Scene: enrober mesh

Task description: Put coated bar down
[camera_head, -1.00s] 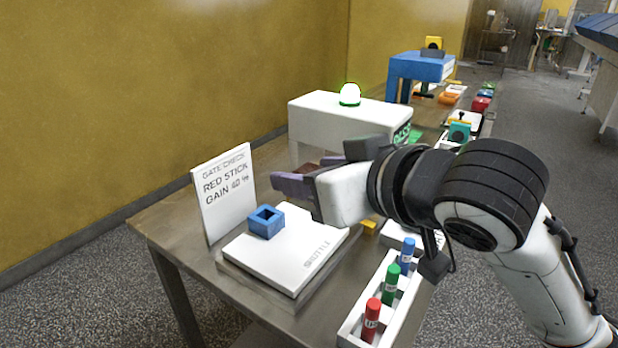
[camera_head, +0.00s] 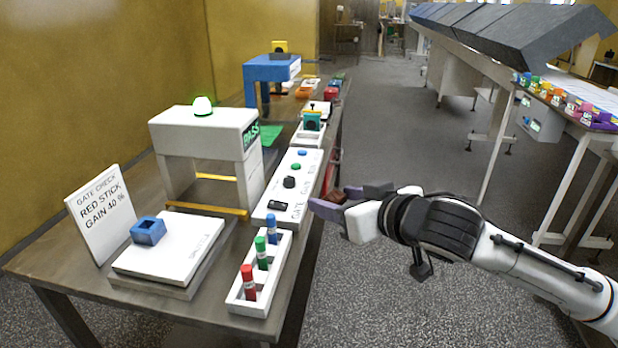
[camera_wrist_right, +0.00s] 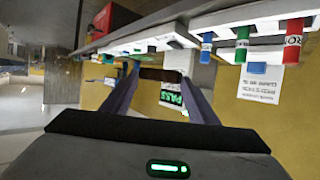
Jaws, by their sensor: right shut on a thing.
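My right gripper (camera_head: 334,200) is shut on a dark brown coated bar (camera_head: 338,196). It holds the bar up over the floor, off the right side of the long table. The purple fingers hide part of the bar. In the right wrist view the bar (camera_wrist_right: 160,74) shows as a dark strip between the two fingertips. My left gripper is not in view.
The table (camera_head: 60,262) carries a white gate (camera_head: 205,130) with a green lamp, a shuttle plate (camera_head: 172,245) with a blue block (camera_head: 148,230), a control panel (camera_head: 290,182) and a stick rack (camera_head: 240,303). Another table (camera_head: 590,135) with colored items stands at right.

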